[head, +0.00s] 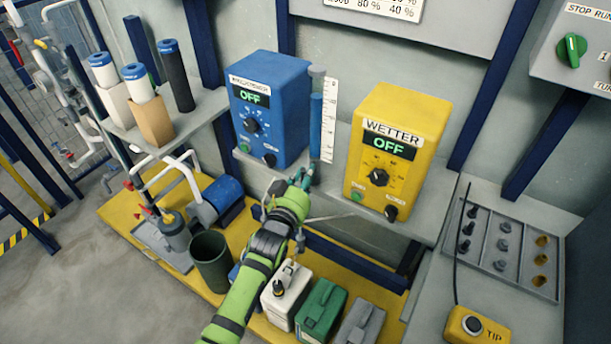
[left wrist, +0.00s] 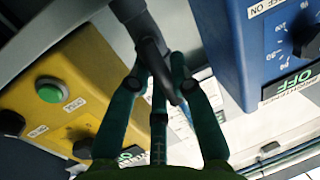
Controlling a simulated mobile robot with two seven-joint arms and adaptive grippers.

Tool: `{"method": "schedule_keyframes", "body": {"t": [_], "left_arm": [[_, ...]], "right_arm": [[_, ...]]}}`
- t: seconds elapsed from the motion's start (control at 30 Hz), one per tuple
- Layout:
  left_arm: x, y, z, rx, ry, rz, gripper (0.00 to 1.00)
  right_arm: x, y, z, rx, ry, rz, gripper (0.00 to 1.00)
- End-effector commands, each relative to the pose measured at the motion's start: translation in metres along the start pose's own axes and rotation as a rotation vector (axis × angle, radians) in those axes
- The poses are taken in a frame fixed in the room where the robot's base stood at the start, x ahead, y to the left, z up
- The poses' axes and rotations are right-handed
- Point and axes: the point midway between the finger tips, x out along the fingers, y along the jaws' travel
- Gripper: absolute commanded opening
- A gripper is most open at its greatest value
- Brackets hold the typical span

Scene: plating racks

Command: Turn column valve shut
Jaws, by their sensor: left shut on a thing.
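The column (head: 316,125) is a thin upright tube with blue in it, in the head view between the blue box and the yellow box. A white scale (head: 329,118) stands beside it. My left gripper (head: 303,179) is at the column's lower end and covers most of the valve there. In the left wrist view my left gripper (left wrist: 168,80) is shut on a dark valve part (left wrist: 154,58) between its green fingers. Which way the valve handle is turned is hard to tell. My right gripper is out of view.
The blue box (head: 268,105) reading OFF and the yellow WETTER box (head: 397,150) reading OFF stand close on either side. Canisters (head: 320,308) and a dark bin (head: 210,262) are below. A tray of knobs (head: 505,250) lies at right.

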Motion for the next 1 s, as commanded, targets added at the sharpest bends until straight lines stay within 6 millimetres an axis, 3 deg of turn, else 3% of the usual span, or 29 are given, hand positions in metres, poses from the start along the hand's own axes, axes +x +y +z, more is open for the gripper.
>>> {"method": "schedule_keyframes", "body": {"t": [0.17, 0.2, 0.23, 0.27, 0.67, 0.87, 1.0], "left_arm": [[0.0, 0.0, 0.0, -0.001, -0.001, -0.001, 0.0], [0.0, 0.0, 0.0, -0.001, -0.001, -0.001, 0.33], [0.0, 0.0, 0.0, -0.001, -0.001, -0.001, 0.45], [0.0, 0.0, 0.0, -0.001, -0.001, -0.001, 0.47], [-0.004, 0.0, 0.001, -0.002, -0.002, -0.001, 0.47], [-0.031, 0.0, 0.001, -0.002, -0.002, 0.0, 0.47], [-0.06, 0.0, 0.002, -0.003, -0.003, 0.0, 0.47]], "right_arm": [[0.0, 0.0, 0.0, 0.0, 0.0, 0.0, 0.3], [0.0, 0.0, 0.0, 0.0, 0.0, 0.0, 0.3], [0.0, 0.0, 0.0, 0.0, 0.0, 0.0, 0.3], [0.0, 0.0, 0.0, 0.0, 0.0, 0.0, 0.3], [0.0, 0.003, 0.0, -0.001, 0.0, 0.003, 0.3], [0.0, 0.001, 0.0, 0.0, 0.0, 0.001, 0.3], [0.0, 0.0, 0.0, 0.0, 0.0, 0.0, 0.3]]}}
